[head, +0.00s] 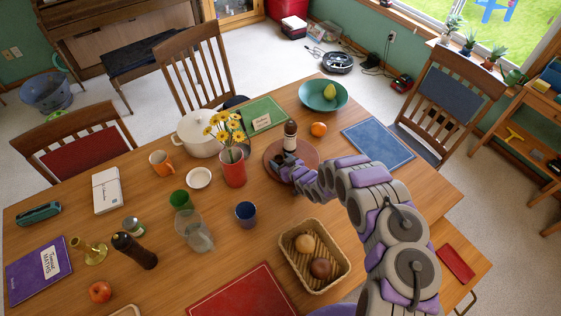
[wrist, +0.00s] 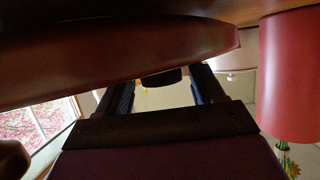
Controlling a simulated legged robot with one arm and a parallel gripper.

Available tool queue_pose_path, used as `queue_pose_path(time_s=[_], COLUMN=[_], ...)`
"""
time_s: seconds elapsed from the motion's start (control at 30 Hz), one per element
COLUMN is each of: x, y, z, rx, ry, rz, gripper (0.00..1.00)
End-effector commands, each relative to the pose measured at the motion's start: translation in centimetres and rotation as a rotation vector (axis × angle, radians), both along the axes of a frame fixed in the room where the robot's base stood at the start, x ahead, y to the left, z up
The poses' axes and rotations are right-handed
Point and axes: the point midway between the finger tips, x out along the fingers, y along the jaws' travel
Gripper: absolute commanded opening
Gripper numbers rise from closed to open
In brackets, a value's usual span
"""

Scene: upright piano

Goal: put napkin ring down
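My gripper (head: 285,163) is at the near left edge of the round reddish-brown board (head: 309,166), low over the table. In the wrist view, which looks upside down, the two dark fingers (wrist: 163,88) stand apart, with the board's rim (wrist: 130,60) close above them in the picture. A short dark thing (wrist: 161,78) shows between the fingertips, with small gaps at its sides; I cannot tell whether it is the napkin ring or the foot of the bottle. No napkin ring can be clearly made out in the head view.
The red vase (head: 232,168) with yellow flowers stands close left of my gripper and also fills the right of the wrist view (wrist: 288,75). A blue cup (head: 246,213) and a bread basket (head: 314,252) are nearer. An orange (head: 319,129) lies beyond the board.

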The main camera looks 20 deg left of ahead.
Motion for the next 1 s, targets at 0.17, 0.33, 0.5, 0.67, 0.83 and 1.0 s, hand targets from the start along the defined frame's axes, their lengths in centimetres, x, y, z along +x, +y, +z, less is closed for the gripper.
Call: queue_pose_path(time_s=[0.17, 0.33, 0.5, 0.67, 0.83, 1.0], x=[0.0, -0.2, -1.2, -2.5, -4.1, -5.6], y=[0.0, -0.1, -1.2, -2.8, -4.7, -6.4], z=[0.0, 0.2, 0.8, 1.7, 2.7, 3.8], rx=[0.000, -0.002, -0.003, -0.003, -0.002, -0.002], ry=[0.000, 0.001, 0.001, 0.001, 0.001, -0.001], rz=[0.000, 0.000, 0.001, -0.001, -0.001, -0.001], gripper=[0.68, 0.68, 0.68, 0.68, 0.68, 0.68])
